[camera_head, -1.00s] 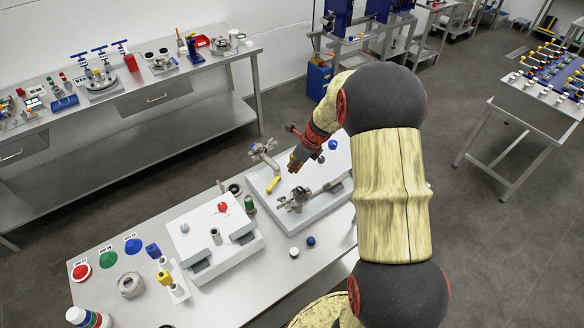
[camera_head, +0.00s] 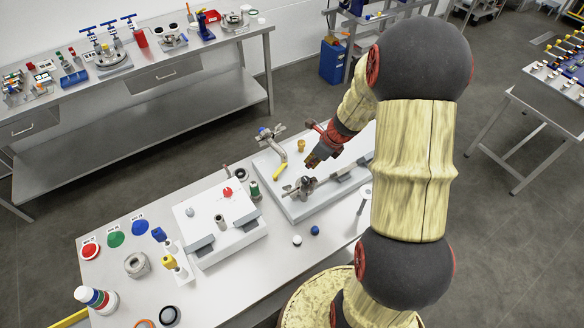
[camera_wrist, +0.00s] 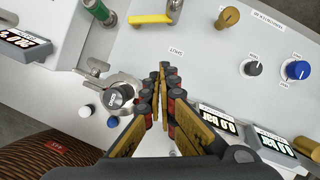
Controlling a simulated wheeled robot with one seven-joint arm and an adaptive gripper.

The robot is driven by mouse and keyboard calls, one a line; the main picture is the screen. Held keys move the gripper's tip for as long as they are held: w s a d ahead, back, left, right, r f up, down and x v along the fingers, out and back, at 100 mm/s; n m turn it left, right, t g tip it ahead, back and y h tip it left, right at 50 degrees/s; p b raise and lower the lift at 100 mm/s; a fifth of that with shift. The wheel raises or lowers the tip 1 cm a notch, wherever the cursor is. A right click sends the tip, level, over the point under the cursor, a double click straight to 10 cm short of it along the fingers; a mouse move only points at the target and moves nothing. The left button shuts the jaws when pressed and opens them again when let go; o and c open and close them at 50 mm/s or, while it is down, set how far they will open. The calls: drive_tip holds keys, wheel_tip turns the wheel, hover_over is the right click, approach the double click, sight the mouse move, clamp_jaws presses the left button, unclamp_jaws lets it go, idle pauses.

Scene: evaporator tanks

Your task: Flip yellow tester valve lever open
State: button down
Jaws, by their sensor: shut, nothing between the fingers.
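The yellow tester valve lever (camera_head: 279,171) hangs from a bent metal pipe valve at the left of the white panel in the head view. It also shows at the top of the wrist view (camera_wrist: 151,18), lying roughly sideways. My gripper (camera_head: 311,164) is just right of the lever, above the panel. In the wrist view my gripper (camera_wrist: 163,72) has its fingers together and empty. The fingertips point toward the lever, with a gap between them and it. I cannot judge their height above the panel.
A brass knob (camera_wrist: 228,18), a blue knob (camera_wrist: 296,70) and pressure displays (camera_wrist: 222,127) are to the right. A green-handled part (camera_wrist: 97,10) stands upper left.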

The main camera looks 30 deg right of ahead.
sight(280, 172)
drive_tip(key=shift+w+d+f, duration=0.1)
drive_tip(key=b+x, duration=0.2)
drive_tip(key=x, duration=0.7)
drive_tip(key=shift+f, duration=0.15)
drive_tip(key=w, duration=0.1)
drive_tip(key=w+a, duration=0.1)
drive_tip(key=shift+w+a+f+p, duration=0.25)
drive_tip(key=shift+w+p, duration=0.05)
drive_tip(key=shift+w, duration=0.05)
drive_tip(key=shift+w+a, duration=0.25)
drive_tip(key=shift+w, duration=0.3)
drive_tip(key=shift+w+d+n+y+p, duration=0.1)
drive_tip(key=shift+w+n+y+p, duration=0.3)
drive_tip(key=shift+n, duration=0.5)
drive_tip(key=n, duration=0.1)
drive_tip(key=w+n+g, duration=0.1)
drive_tip(key=shift+n+y, duration=0.3)
drive_tip(key=shift+s, duration=0.1)
